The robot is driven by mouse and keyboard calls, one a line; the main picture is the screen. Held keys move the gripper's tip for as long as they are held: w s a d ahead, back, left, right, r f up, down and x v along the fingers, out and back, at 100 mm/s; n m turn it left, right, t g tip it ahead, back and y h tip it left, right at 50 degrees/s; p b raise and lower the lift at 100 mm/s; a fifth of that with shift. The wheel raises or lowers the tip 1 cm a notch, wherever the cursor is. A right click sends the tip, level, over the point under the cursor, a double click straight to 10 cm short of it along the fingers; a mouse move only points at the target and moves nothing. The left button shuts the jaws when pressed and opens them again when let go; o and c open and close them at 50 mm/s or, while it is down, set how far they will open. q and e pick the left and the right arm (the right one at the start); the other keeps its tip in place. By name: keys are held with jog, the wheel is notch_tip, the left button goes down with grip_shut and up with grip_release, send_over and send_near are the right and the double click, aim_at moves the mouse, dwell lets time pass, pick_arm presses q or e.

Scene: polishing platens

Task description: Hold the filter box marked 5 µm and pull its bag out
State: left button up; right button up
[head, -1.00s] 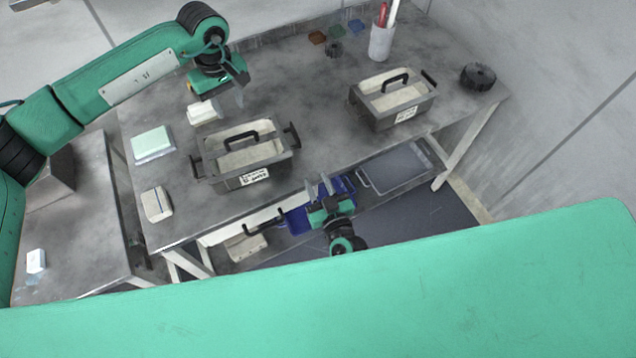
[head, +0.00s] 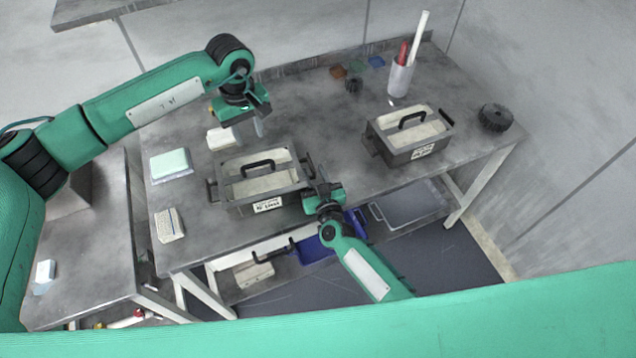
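Two dark grey filter boxes with pale bags inside and black top handles stand on the bench, the left box (head: 236,210) and the right box (head: 399,155). Each has a white front label too small to read, so I cannot tell which is marked 5 µm. My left gripper (head: 245,128) hangs above the bench behind the left box, empty, its visible finger out at one side as if open. My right gripper (head: 318,183) is at the left box's right end, close to the side handle (head: 308,164). Whether its fingers close on that handle is unclear.
A cup (head: 400,78) with tools and a black round part (head: 495,117) stand at the back right. A blue tray (head: 316,250) sits below.

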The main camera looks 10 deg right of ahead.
jog(key=shift+w, duration=0.15)
grip_shut()
dwell(1.4)
